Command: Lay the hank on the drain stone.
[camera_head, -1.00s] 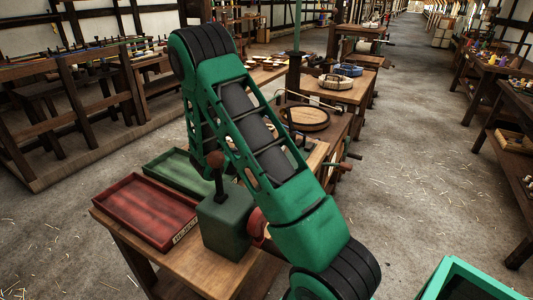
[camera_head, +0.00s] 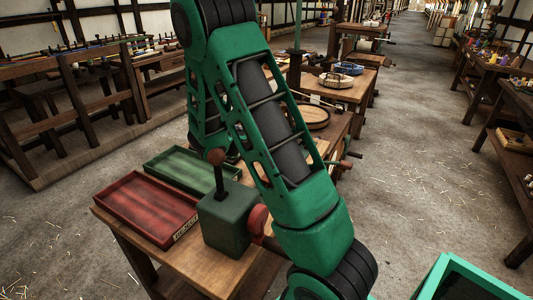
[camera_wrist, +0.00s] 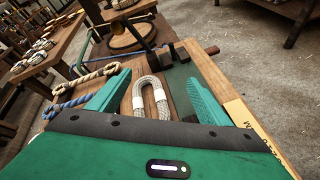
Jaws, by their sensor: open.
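A pale grey-white hank (camera_wrist: 152,92), bent in a U, lies on the wooden bench top in the wrist view. My gripper (camera_wrist: 158,78) is open. Its two green fingers stand apart, one on each side of the hank in the picture. I cannot tell the height between the fingers and the bench, and the near ends of the hank are cut off by my gripper body. A dull grey-green slab (camera_wrist: 181,74) lies just right of the hank; I cannot tell whether it is the drain stone. In the head view my arm hides the gripper and the hank.
A beige rope (camera_wrist: 88,80) and a blue rope (camera_wrist: 62,106) lie left of the gripper. A round wooden piece (camera_wrist: 128,40) stands beyond. In the head view, a red tray (camera_head: 150,207), a green tray (camera_head: 190,170) and a green block with a lever (camera_head: 226,220) occupy the near bench.

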